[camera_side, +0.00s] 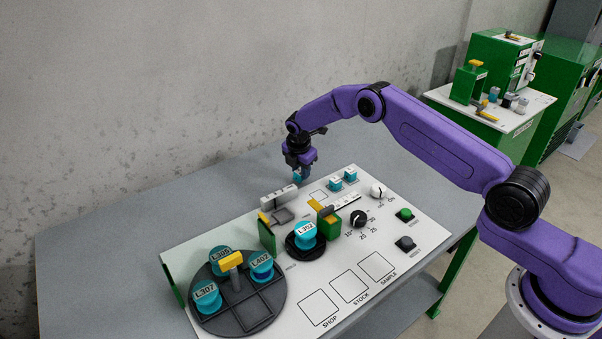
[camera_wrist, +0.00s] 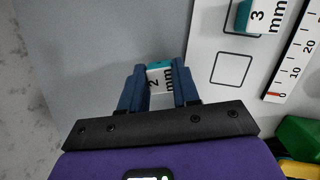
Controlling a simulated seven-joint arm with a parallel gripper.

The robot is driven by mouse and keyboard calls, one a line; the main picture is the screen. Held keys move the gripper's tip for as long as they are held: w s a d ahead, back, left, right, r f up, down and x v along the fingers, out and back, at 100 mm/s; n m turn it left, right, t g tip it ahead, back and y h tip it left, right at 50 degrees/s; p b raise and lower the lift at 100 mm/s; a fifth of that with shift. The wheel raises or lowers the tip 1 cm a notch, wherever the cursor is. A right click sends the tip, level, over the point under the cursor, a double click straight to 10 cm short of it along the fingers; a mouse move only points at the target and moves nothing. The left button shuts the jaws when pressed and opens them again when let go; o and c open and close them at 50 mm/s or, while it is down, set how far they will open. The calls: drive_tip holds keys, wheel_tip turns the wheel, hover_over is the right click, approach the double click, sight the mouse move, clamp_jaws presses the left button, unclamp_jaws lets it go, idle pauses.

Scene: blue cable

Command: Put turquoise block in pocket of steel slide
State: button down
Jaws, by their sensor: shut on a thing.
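My gripper (camera_side: 299,168) is shut on a turquoise block (camera_side: 297,178) and holds it near the back edge of the white panel. In the wrist view the block (camera_wrist: 160,79) sits between the blue fingers of my gripper (camera_wrist: 160,88); its white face reads "2 mm" and its far end is turquoise. Grey table shows beneath it. A light grey metal bar (camera_side: 279,196), which looks like the steel slide, lies below the gripper in the side view, with a dark grey piece (camera_side: 284,215) beside it. I cannot make out its pocket.
Two more turquoise blocks (camera_side: 336,184) stand on the panel; one reads "3 mm" in the wrist view (camera_wrist: 257,17). An empty outlined square (camera_wrist: 232,68) lies beside it. Green yellow-topped posts (camera_side: 329,223), a turquoise L.302 knob (camera_side: 306,231) and a dark round tray (camera_side: 215,308) stand nearer.

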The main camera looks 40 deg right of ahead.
drive_tip(key=s+r, duration=1.2)
drive_tip(key=s, duration=0.2)
drive_tip(key=s+a+n, duration=0.2)
drive_tip(key=n, duration=0.2)
drive_tip(key=s+a+n+y, duration=0.1)
drive_tip(key=s+a+n, duration=0.2)
drive_tip(key=n, duration=0.2)
drive_tip(key=s+a+r+n+y, duration=0.1)
drive_tip(key=s+a+n, duration=0.1)
drive_tip(key=a+n, duration=0.1)
drive_tip(key=shift+s+a+n+t, duration=0.2)
drive_tip(key=shift+s+n+t, duration=0.15)
drive_tip(key=shift+n, duration=0.35)
drive_tip(key=n, duration=0.1)
approach(281, 212)
drive_tip(key=shift+w+d+f+n, duration=0.15)
drive_tip(key=shift+w+f+n, duration=0.1)
drive_tip(key=shift+f+n, duration=0.15)
drive_tip(key=shift+w+f, duration=0.25)
drive_tip(key=shift+f, duration=0.05)
drive_tip(key=shift+s+x, duration=0.1)
drive_tip(key=shift+x, duration=0.75)
drive_tip(key=shift+s+x, duration=0.15)
drive_tip(key=shift+x, duration=0.75)
drive_tip(key=shift+f, duration=0.25)
